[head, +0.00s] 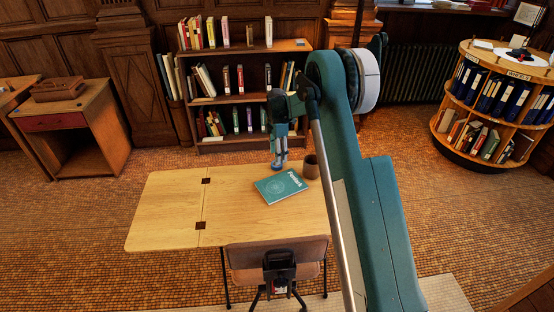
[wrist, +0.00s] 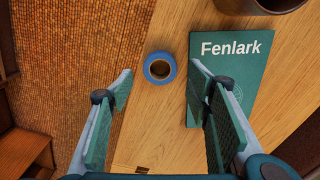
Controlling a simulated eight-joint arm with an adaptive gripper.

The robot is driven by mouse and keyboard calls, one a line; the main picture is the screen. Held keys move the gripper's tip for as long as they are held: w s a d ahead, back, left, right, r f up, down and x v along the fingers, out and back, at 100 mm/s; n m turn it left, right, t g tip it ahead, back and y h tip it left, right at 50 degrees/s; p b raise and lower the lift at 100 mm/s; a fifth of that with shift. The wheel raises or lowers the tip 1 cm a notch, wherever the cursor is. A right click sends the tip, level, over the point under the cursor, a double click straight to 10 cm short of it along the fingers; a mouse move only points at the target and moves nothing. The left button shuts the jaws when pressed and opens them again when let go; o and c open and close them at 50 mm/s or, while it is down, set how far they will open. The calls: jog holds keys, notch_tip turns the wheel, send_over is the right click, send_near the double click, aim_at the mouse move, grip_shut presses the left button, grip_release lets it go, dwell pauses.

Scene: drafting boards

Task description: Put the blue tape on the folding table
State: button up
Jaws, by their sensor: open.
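The blue tape (wrist: 149,70) is a small blue roll with a dark core. In the wrist view it lies flat on the light wood folding table (wrist: 150,125), near the table's edge and left of the green book. My gripper (wrist: 162,74) is open, and the tape shows between its two fingertips with space on both sides. No finger visibly touches it. In the head view my gripper (head: 279,163) points down at the far side of the folding table (head: 165,208). The tape is hard to tell apart from my gripper there.
A green book titled Fenlark (head: 281,187) lies close to the tape, and my right finger overlaps its edge in the wrist view. A brown mug (head: 311,168) stands beside the book. A chair (head: 275,253) is at the near side. The table's left half is clear.

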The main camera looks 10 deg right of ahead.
notch_tip(320, 180, up, 7)
jog(key=p, duration=0.1)
dwell(0.3)
dwell(0.5)
jog(key=shift+r, duration=0.1)
jog(key=s+d+r+m+t, duration=0.1)
jog(key=s+d+r+m, duration=0.15)
jog(key=s+r, duration=0.65)
jog(key=s+d+r+m+t, duration=0.15)
jog(key=s+r+m, duration=0.25)
jog(key=s+r, duration=0.5)
jog(key=s+d+r+m+t, duration=0.15)
jog(key=s+r+m, duration=0.25)
jog(key=s+r, duration=0.5)
jog(key=s+d+r+m+t, duration=0.1)
jog(key=s+m, duration=0.1)
jog(key=s, duration=0.6)
jog(key=s+d+r+m, duration=0.1)
jog(key=s+d+m, duration=0.15)
jog(key=s, duration=0.55)
jog(key=s+f+m+t, duration=0.1)
jog(key=s+f+m, duration=0.2)
jog(key=s, duration=0.5)
jog(key=s+d+f+m+t, duration=0.1)
jog(key=s+f+m, duration=0.1)
jog(key=s, duration=0.7)
jog(key=shift+s+f+m, duration=0.15)
jog(key=shift+f+m, duration=0.25)
jog(key=shift+m, duration=0.4)
